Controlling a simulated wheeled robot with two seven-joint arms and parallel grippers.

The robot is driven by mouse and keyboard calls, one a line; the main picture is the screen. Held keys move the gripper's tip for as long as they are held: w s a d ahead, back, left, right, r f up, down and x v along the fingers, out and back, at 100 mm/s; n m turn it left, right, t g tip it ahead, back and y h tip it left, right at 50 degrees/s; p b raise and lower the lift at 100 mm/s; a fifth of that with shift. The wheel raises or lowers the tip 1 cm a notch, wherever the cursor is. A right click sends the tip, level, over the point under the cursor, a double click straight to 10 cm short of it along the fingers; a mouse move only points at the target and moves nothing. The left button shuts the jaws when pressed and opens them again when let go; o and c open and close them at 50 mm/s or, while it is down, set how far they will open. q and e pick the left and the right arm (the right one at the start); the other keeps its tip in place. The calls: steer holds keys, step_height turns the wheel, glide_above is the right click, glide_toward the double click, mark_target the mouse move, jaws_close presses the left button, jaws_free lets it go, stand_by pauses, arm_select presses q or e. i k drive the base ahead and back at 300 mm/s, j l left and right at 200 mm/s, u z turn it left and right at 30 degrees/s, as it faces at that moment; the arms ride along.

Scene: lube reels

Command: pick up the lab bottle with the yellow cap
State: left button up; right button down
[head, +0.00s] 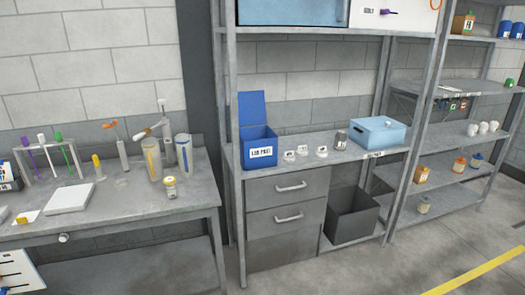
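A second, slimmer yellow-topped item (97,167) stands farther left on the same bench, behind the white flat device. It is too small to tell whether it is a bottle. Neither of my grippers shows in the head view, and nothing touches either yellow-topped item.
A clear cylinder with a yellow stripe (152,159) and one with a blue stripe (184,155) stand close behind the squat bottle. A tube rack (48,162) and white flat device (69,198) are left. A blue bin (257,143) sits on the middle shelf unit.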

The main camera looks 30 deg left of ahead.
mark_target(172, 192)
steer(key=u, duration=1.8)
